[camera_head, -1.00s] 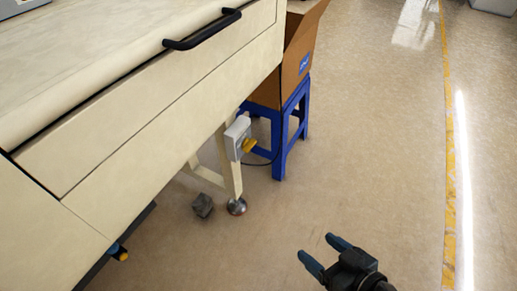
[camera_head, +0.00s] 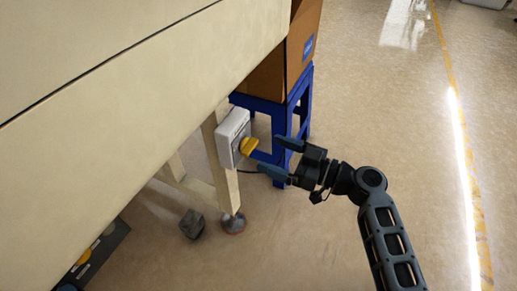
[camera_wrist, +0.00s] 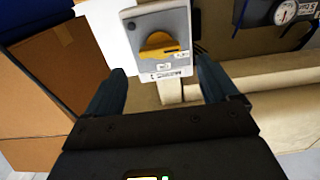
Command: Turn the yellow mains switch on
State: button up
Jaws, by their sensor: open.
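The yellow mains switch (camera_head: 249,146) is a rotary knob on a grey box (camera_head: 232,137) fixed to the cream machine's leg. In the wrist view the knob (camera_wrist: 159,46) sits near the top middle, on the box face (camera_wrist: 176,22), with small labels below it. My gripper (camera_head: 279,158) is open and empty. In the head view its fingertips are just right of the knob. In the wrist view the fingers (camera_wrist: 160,82) stand to the left and right, below the knob, and appear apart from it. The exact distance to the knob is hard to tell.
A cardboard box (camera_head: 270,70) sits on a blue stool (camera_head: 300,103) close behind the switch. The cream machine (camera_head: 130,80) overhangs on the left. A gauge (camera_wrist: 285,11) shows at the wrist view's upper right. Open floor (camera_head: 400,130) lies to the right.

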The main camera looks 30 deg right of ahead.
aim_at(254, 147)
jog(key=shift+x, duration=2.35)
jog(key=shift+b, duration=0.3)
jog(key=c, duration=1.1)
